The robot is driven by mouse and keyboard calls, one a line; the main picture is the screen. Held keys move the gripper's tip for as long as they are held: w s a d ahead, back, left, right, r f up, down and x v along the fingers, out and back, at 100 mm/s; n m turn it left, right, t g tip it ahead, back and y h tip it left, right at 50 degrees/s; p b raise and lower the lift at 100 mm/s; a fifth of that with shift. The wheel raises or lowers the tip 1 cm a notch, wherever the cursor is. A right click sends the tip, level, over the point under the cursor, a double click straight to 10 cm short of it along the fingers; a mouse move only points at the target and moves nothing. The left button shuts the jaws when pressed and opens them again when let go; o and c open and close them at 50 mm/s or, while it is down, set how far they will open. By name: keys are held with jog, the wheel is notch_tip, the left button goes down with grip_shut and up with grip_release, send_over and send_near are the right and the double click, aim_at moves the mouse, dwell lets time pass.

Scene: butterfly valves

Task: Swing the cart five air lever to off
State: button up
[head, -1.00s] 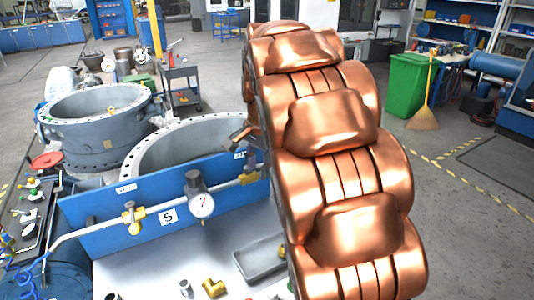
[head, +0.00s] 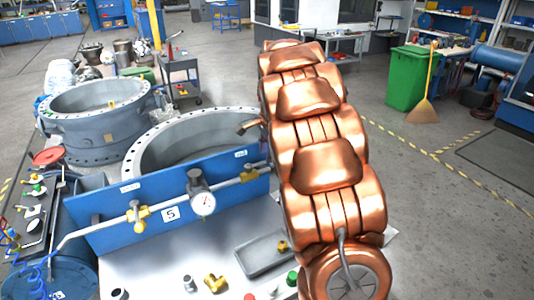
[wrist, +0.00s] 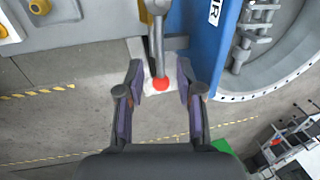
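The cart's blue panel (head: 95,234) carries a white "5" plate (head: 170,214), a pipe with a gauge (head: 203,204) and a yellow valve (head: 136,216). Another yellow fitting (head: 249,174) sits at the panel's right, under a small label (head: 240,153). In the wrist view a grey lever (wrist: 158,45) runs from a yellow fitting (wrist: 158,5) to a red end, beside a label ending in "R" (wrist: 215,12). My gripper (wrist: 160,77) is open, with one finger on each side of the lever's red end, apart from it. In the head view my copper arm hides the gripper and lever.
Loose brass fittings (head: 215,283) and a grey tray (head: 262,262) lie on the cart top. Large grey flanged valve bodies (head: 100,115) stand behind the panel. A green bin (head: 412,78) and a broom (head: 424,105) stand at the right; the floor between is clear.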

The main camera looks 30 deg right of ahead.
aim_at(263, 163)
jog(key=shift+w+f, duration=0.2)
jog(key=shift+f, duration=0.95)
jog(key=shift+c, duration=0.4)
grip_shut()
